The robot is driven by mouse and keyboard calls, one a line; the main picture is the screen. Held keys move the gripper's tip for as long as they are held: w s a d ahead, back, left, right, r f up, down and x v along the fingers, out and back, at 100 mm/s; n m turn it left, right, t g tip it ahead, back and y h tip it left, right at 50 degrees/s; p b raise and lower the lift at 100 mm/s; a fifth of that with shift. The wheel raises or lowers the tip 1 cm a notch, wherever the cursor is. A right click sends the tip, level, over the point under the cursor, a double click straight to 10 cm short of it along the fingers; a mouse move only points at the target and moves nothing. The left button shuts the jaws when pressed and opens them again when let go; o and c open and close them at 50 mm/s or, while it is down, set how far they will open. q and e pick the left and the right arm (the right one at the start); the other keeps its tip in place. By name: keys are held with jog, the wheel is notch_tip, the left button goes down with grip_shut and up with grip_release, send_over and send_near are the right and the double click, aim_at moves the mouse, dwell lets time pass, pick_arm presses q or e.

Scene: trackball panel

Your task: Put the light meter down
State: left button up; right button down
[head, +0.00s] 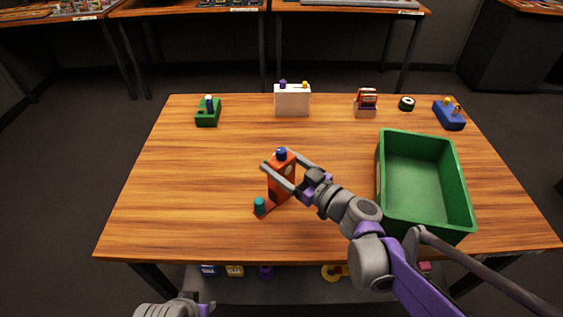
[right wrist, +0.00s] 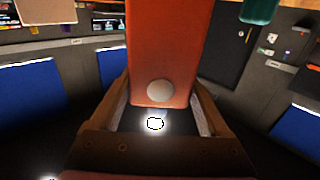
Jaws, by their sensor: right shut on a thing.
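An orange-red block with a blue knob on top, which I take for the light meter (head: 282,184), is over the middle of the table. A teal cylinder (head: 260,206) shows at its lower left, joined by a low red piece. My right gripper (head: 281,161) is shut on the block, with a finger on each side. The right wrist view shows the orange block (right wrist: 158,50) with a pale round button between the fingers, and part of the teal piece (right wrist: 258,10). I cannot tell whether its underside touches the table. My left gripper (head: 190,306) is partly in view at the bottom edge; its jaws are unclear.
A green open bin (head: 470,205) stands on the right of the wooden table (head: 190,180). Along the back are a green device (head: 208,116), a white box (head: 292,102), a red-and-grey device (head: 366,105), a dark round thing (head: 406,104) and a blue device (head: 449,118). The table's left side is clear.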

grip_release()
jog(key=shift+f, duration=0.1)
jog(key=shift+s+d+r, duration=0.15)
jog(key=shift+d+r, duration=0.05)
jog(key=shift+d, duration=0.05)
jog(key=p+v, duration=0.1)
jog(key=v, duration=1)
jog(key=shift+s+p, duration=0.2)
jog(key=shift+p, duration=0.15)
jog(key=shift+d, duration=0.1)
